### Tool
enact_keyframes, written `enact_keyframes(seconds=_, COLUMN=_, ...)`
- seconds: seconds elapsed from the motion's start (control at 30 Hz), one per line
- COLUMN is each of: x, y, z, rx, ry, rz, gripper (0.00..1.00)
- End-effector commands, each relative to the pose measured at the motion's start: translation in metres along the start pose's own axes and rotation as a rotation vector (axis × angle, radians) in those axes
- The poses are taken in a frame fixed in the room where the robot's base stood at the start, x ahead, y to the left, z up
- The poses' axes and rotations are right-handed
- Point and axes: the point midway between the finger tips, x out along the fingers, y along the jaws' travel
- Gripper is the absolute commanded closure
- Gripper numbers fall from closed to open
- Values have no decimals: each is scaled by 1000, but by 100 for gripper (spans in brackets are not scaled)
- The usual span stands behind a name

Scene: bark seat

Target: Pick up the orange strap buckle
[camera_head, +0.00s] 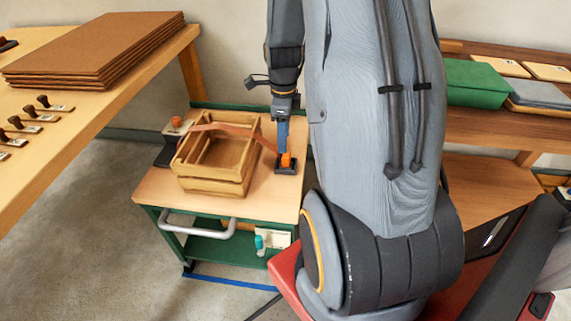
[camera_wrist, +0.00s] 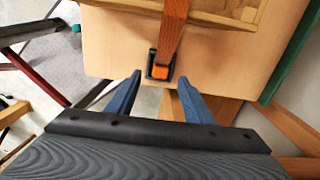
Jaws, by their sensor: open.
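The orange strap buckle (camera_head: 287,160) lies on the wooden top of a small green cart, at the end of a brown strap (camera_head: 238,129) that runs over a wooden crate (camera_head: 215,180). In the wrist view the orange buckle (camera_wrist: 160,72) sits in a dark frame near the edge of the cart top, with the strap (camera_wrist: 172,28) leading away from it. My gripper (camera_wrist: 159,79) is open, its two blue fingers apart and pointing toward the buckle, one to each side in the picture. In the head view my gripper (camera_head: 282,150) hangs above the buckle and partly covers it.
The slatted crate fills the middle of the cart top (camera_head: 155,187). An orange knob (camera_head: 177,121) is at the cart's back left. A workbench with stacked brown boards (camera_head: 95,50) stands left. A shelf with a green folded item (camera_head: 475,82) stands right.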

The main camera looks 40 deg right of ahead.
Motion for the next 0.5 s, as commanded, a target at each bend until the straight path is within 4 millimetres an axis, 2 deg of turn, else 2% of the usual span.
enact_keyframes(seconds=0.37, x=34, y=-1, z=-3, rx=22, ry=1, rz=2, gripper=53)
enact_keyframes(seconds=0.5, x=53, y=-1, z=-7, rx=22, ry=1, rz=4, gripper=53)
